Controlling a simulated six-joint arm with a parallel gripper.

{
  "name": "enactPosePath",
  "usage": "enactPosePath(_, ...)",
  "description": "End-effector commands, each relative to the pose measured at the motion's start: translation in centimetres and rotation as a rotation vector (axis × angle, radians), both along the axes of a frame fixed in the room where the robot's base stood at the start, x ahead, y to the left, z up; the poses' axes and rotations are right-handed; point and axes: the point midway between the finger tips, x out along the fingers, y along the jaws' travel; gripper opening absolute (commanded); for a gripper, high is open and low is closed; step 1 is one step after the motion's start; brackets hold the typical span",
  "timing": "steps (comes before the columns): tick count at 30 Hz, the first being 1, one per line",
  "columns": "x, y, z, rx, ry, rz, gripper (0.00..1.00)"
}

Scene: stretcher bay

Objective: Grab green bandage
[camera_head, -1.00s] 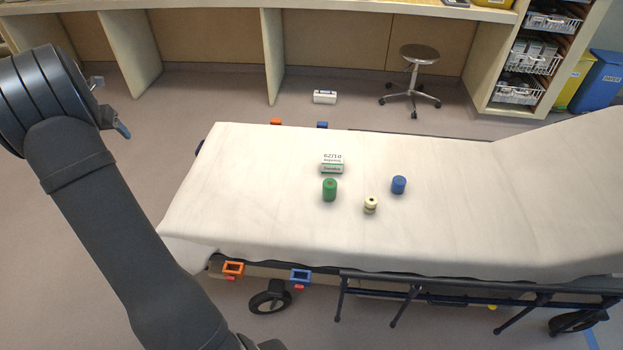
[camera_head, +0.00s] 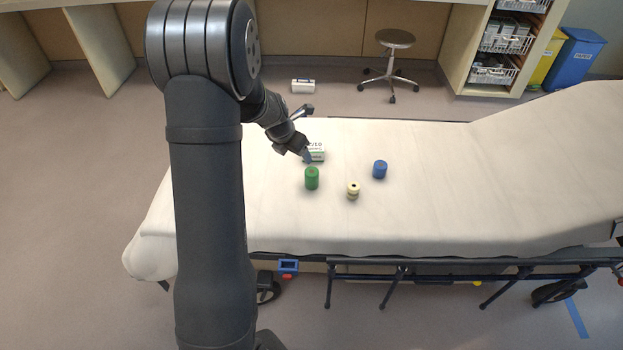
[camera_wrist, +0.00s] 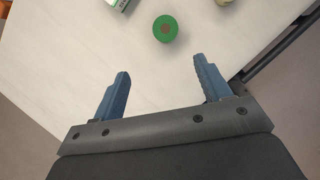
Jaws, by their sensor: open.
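The green bandage (camera_head: 312,178) is a small upright roll on the white stretcher sheet, in front of a white and green box. In the wrist view the green bandage (camera_wrist: 166,29) shows from above as a green disc with a brown centre, ahead of the fingertips and between their lines. My gripper (camera_wrist: 162,80) is open and empty, its two blue fingers apart and clear of the roll. In the head view my gripper (camera_head: 306,155) is near the box and the green bandage, partly hiding the box.
The white and green box (camera_head: 317,157) stands just behind the green bandage. A cream roll (camera_head: 353,190) and a blue roll (camera_head: 380,169) stand to its right. The stretcher sheet (camera_head: 450,200) is clear farther right. A stool (camera_head: 394,62) stands on the floor behind.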

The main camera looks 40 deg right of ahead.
Motion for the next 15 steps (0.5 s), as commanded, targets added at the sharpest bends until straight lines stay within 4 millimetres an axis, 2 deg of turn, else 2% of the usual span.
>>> enactPosePath(5,-0.9,-0.8,-1.4,0.004,0.001,-0.017,0.7)
enactPosePath(15,-0.4,-3.0,-7.0,0.004,0.001,-0.014,0.7)
